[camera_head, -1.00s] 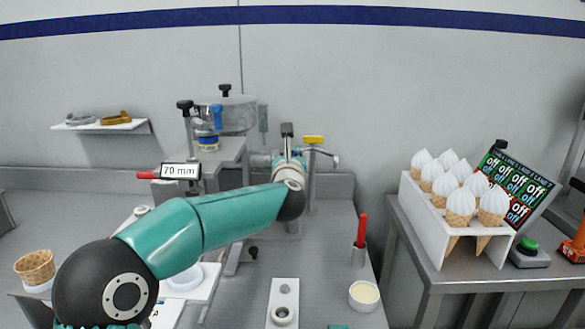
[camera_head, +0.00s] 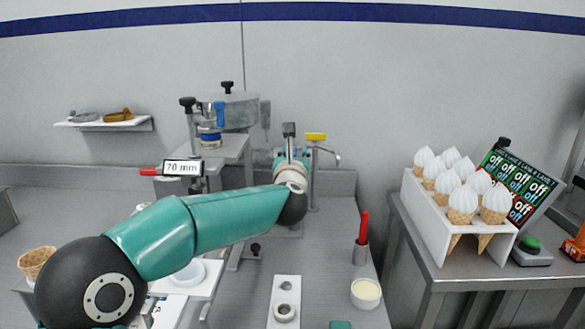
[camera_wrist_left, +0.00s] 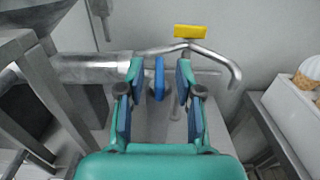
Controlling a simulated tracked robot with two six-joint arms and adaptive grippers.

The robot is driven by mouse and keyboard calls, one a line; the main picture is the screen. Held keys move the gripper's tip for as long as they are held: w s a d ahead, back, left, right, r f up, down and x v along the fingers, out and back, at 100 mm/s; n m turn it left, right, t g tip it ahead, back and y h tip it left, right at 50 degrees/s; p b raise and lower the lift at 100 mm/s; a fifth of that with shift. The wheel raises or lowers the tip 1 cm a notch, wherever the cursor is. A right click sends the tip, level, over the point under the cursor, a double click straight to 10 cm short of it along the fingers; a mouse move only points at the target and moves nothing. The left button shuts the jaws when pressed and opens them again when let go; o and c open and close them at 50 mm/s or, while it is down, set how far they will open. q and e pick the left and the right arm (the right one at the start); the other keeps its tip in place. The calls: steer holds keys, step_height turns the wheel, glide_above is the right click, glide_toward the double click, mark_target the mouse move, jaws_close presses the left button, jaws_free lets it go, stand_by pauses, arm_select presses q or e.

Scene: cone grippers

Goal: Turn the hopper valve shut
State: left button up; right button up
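The valve's blue handle (camera_wrist_left: 159,77) shows upright in the left wrist view, beside the end of a silver horizontal pipe (camera_wrist_left: 95,68). My left gripper (camera_wrist_left: 158,66) is open, one finger on each side of the handle, with gaps showing on both sides. In the head view the hopper (camera_head: 238,111) is a round metal vessel at the back. My left gripper (camera_head: 290,157) points away from the camera to its right; my wrist hides its fingertips and the handle there. My right gripper is not in view.
A tap with a yellow lever (camera_head: 316,137) stands just right of my left gripper. A red-handled tool (camera_head: 363,228) and a small white bowl (camera_head: 366,293) stand on the front right of the counter. A white rack (camera_head: 432,225) of filled cones is farther right.

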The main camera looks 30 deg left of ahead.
arm_select(q)
steer(key=v, duration=1)
steer(key=shift+f, duration=0.1)
